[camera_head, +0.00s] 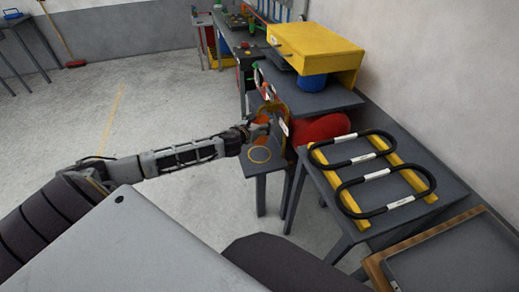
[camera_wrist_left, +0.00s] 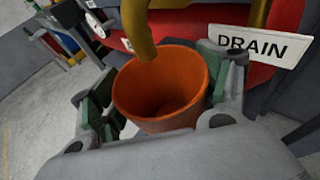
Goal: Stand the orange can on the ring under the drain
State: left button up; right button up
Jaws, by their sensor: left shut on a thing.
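The orange can (camera_wrist_left: 188,108) is open-topped and looks empty inside. My left gripper (camera_wrist_left: 165,95) is shut on it, one finger on each side; the can looks roughly upright. In the head view my left gripper (camera_head: 262,128) is at the small grey table, just behind the yellow ring (camera_head: 250,155) lying flat on it. The yellow drain pipe (camera_wrist_left: 138,28) comes down in front of the can's far rim in the wrist view, beside the white DRAIN sign (camera_wrist_left: 254,45). The can's base is hidden, so its contact with the table cannot be told. My right gripper is out of view.
A red rounded tank (camera_head: 322,128) lies right behind the drain. A grey table (camera_head: 330,185) with black hoops on yellow bars stands to the right. A yellow cabinet (camera_head: 315,48) stands on the shelf behind.

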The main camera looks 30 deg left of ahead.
aim_at(259, 140)
pick_arm(q)
jog(key=shift+f+b, duration=0.5)
jog(key=shift+f, duration=1.9)
jog(key=shift+f+b, duration=0.3)
jog(key=shift+f, duration=0.05)
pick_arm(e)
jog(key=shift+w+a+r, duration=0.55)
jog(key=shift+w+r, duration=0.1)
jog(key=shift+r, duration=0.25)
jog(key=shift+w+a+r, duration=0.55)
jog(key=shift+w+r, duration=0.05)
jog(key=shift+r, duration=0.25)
pick_arm(q)
jog(key=shift+f, duration=0.15)
jog(key=shift+f, duration=0.55)
jog(key=shift+f+b, duration=0.5)
jog(key=shift+f, duration=0.95)
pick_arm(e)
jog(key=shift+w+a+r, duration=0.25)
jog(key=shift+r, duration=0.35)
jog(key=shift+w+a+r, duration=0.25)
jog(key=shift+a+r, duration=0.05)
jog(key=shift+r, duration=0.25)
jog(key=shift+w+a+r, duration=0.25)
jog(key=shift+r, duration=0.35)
pick_arm(q)
jog(key=shift+f, duration=0.1)
